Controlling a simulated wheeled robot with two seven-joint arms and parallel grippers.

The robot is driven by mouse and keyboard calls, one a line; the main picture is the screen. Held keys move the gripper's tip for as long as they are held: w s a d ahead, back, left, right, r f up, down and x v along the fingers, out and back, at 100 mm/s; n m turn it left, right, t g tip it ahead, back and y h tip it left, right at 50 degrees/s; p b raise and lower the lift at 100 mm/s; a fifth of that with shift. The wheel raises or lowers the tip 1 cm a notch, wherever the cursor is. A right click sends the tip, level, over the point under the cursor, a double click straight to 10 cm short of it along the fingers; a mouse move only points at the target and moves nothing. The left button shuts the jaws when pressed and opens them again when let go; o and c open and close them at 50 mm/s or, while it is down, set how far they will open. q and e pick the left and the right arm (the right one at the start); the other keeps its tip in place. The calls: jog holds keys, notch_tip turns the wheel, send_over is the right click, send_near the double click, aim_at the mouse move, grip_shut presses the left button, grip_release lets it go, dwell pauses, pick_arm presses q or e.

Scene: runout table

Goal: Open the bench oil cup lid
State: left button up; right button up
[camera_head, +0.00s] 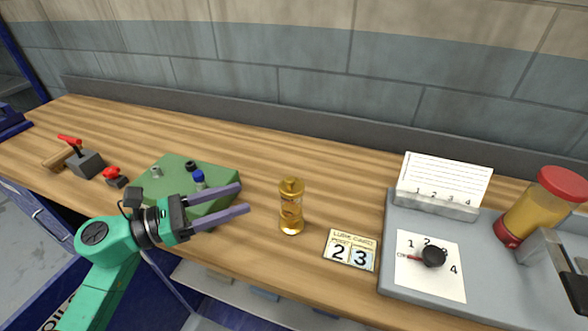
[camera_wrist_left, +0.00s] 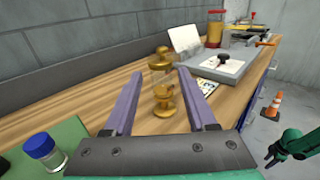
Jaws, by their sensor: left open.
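The bench oil cup (camera_head: 291,212) is a small brass-coloured cup with a glassy middle, standing upright on the wooden bench. Its brass lid (camera_head: 291,185) with a knob sits on top and looks closed. My left gripper (camera_head: 244,198) is open and empty, its two purple fingers pointing right toward the cup, with a gap before it. In the left wrist view the cup (camera_wrist_left: 161,103) shows between and beyond the fingers. A green arm with a dark gripper, likely my right one (camera_wrist_left: 272,155), is small at the lower right of that view; its jaws are unclear.
A green block (camera_head: 165,180) with a blue-capped jar (camera_head: 198,180) lies beside my left gripper. A number card (camera_head: 351,250) lies right of the cup. Farther right is a grey tray (camera_head: 400,215) with a card stand and a red-capped jar (camera_head: 540,210). A red-handled lever (camera_head: 88,162) stands left.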

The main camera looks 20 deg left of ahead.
aim_at(285, 183)
pick_arm(q)
jog(key=p+x, duration=0.2)
jog(key=x, duration=0.4)
jog(key=p+x, duration=0.2)
jog(key=x, duration=0.3)
jog(key=shift+w+d+r+p, duration=0.2)
jog(key=shift+d+r+p, duration=0.05)
jog(key=shift+d+p, duration=0.1)
jog(key=shift+d+f, duration=0.1)
jog(key=shift+d, duration=0.1)
pick_arm(e)
jog(key=r, duration=0.2)
jog(key=s+r, duration=0.1)
jog(key=r, duration=0.2)
pick_arm(q)
grip_shut()
pick_arm(e)
jog(key=shift+s+r, duration=0.1)
